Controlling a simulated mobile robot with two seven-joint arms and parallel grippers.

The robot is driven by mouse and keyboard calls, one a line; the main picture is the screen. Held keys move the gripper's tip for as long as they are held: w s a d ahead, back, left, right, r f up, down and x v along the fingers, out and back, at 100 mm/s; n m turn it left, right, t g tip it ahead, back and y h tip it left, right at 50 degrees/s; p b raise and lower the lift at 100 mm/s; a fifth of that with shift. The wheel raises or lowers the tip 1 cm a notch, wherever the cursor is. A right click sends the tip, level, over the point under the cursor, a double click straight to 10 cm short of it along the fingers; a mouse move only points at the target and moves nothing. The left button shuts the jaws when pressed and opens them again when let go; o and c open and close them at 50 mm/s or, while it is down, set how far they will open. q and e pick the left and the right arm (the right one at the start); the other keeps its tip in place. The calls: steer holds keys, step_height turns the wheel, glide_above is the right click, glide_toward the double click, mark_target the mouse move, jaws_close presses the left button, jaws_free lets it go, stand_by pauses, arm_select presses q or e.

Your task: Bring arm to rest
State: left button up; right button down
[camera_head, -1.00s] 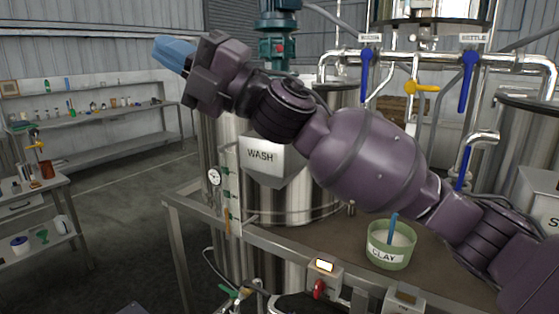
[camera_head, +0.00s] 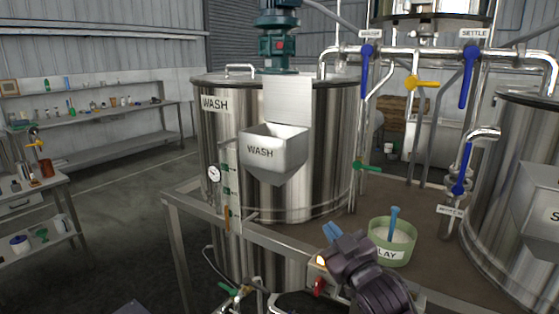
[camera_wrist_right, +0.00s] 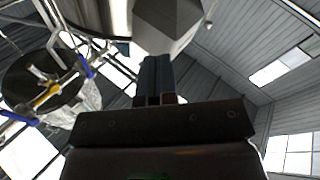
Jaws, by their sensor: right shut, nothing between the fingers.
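My right arm comes in from the bottom of the head view. My right gripper (camera_head: 330,232) has blue fingers and points up and to the left, in front of the platform's front edge. It is shut and empty. In the right wrist view its fingers (camera_wrist_right: 154,78) are together and point up toward the underside of a grey hopper (camera_wrist_right: 168,20). In the head view the wrist covers part of the green clay tub (camera_head: 392,242), which holds a blue-handled tool (camera_head: 394,220). My left gripper is not in view.
The steel wash tank (camera_head: 325,140) with its WASH hopper (camera_head: 274,150) stands on the platform. A second tank (camera_head: 510,160) is at the right. Pipes with blue valve handles (camera_head: 468,76) run above. A control box with a red knob (camera_head: 318,287) is close to my gripper. Floor at left is clear.

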steer(key=s+d+f+m+g+h, duration=0.1)
steer(key=s+d+f+m+h, duration=0.1)
steer(key=s+d+f, duration=0.35)
steer(key=s+d+f+m+g+h, duration=0.1)
steer(key=s+d+f+m+h, duration=0.15)
steer(key=f, duration=0.65)
steer(key=s+d+f+m+g+h, duration=0.1)
steer(key=s+d+f+m, duration=0.1)
steer(key=s+d+f, duration=0.45)
steer(key=s+d+f+m+g+h, duration=0.1)
steer(key=s+f+g, duration=0.3)
steer(key=s+f, duration=0.9)
steer(key=shift+s+d+f+h+b, duration=0.2)
steer(key=shift+s+d+h+b, duration=0.25)
steer(key=shift+s+d+h, duration=0.25)
